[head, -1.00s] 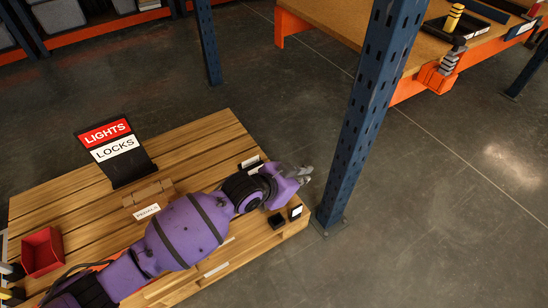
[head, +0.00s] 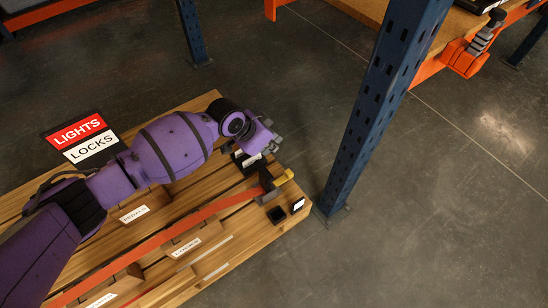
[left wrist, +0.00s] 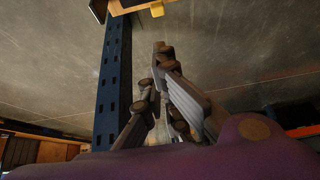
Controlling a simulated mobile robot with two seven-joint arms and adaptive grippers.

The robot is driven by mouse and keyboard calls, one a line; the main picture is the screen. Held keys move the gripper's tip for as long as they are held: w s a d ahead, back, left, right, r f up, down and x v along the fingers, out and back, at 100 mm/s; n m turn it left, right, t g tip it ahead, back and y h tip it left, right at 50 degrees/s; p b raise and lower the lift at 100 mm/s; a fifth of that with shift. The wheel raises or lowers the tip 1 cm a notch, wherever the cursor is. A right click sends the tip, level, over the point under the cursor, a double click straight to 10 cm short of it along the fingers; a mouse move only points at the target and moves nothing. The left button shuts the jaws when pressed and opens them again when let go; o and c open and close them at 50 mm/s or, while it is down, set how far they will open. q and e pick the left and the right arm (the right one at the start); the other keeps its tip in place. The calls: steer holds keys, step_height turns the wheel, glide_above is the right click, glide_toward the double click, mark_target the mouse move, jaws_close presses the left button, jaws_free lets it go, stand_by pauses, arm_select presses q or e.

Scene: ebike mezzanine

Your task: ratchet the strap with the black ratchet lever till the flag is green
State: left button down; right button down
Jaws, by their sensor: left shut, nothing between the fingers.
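An orange strap (head: 190,224) runs across the wooden pallet deck from the lower left to a dark ratchet (head: 267,184) near its right corner. The black lever there carries a yellow end piece (head: 286,176). My left gripper (head: 274,139) is just above and behind the ratchet in the head view, apart from the lever, shut and empty. Its fingers (left wrist: 162,75) also show close together in the left wrist view. A small dark block with a white face (head: 297,205) stands at the corner. I see no green on it, and cannot tell whether it is the flag. My right gripper is out of view.
A blue upright post (head: 372,110) stands just right of the pallet. An orange-edged bench (head: 430,68) is at the upper right. The floor right of the post is clear.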

arm_select(q)
step_height(320, 180, down, 9)
steer(key=b, duration=0.4)
steer(key=shift+w+d+f+b, duration=0.2)
steer(key=shift+w+d+b, duration=0.2)
steer(key=shift+d, duration=0.05)
steer(key=shift+s, duration=0.1)
